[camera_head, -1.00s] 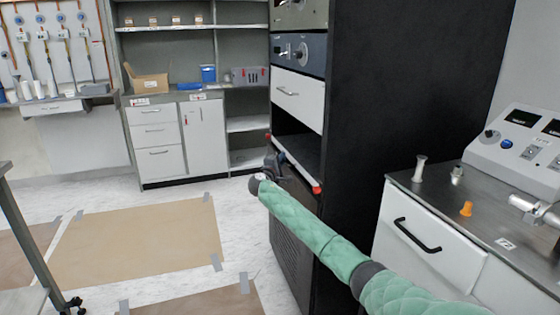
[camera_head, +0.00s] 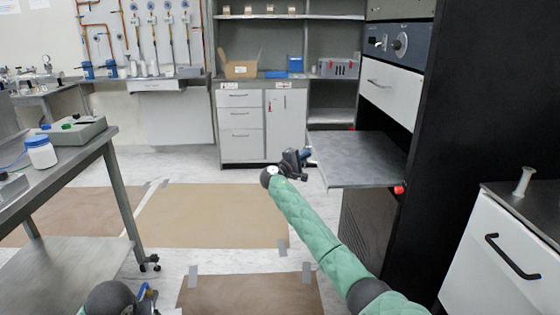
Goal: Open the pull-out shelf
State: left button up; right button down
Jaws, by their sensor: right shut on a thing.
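The pull-out shelf (camera_head: 357,158) is a flat grey panel in the black rack (camera_head: 462,105), below a white drawer (camera_head: 388,95). It sticks well out of the rack to the left, with red knobs at its corners (camera_head: 399,190). My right gripper (camera_head: 305,157) is at the shelf's front edge and is shut on it; the fingers are small and partly hidden by the wrist. My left gripper (camera_head: 148,297) shows only in part at the bottom left edge, away from the shelf, and its fingers cannot be made out.
A metal bench (camera_head: 70,165) with a white bottle (camera_head: 40,152) stands at the left. A white cabinet (camera_head: 498,250) is at the lower right. Brown floor sheets (camera_head: 215,215) lie taped on open floor. A grey cabinet (camera_head: 240,130) stands at the back.

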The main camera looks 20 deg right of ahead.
pick_arm(q)
jog(key=shift+f, duration=0.15)
pick_arm(e)
jog(key=shift+w+a+f, duration=0.1)
jog(key=shift+w+a, duration=0.05)
jog(key=shift+a, duration=0.45)
jog(key=shift+w+a+f, duration=0.1)
jog(key=shift+w+a, duration=0.05)
jog(key=shift+a, duration=0.45)
jog(key=c, duration=1.5)
grip_release()
jog(key=shift+r, duration=0.1)
jog(key=shift+c, duration=0.2)
jog(key=shift+a, duration=0.1)
pick_arm(q)
jog(key=shift+r, duration=0.35)
pick_arm(e)
jog(key=v, duration=1.2)
jog(key=shift+w, duration=0.1)
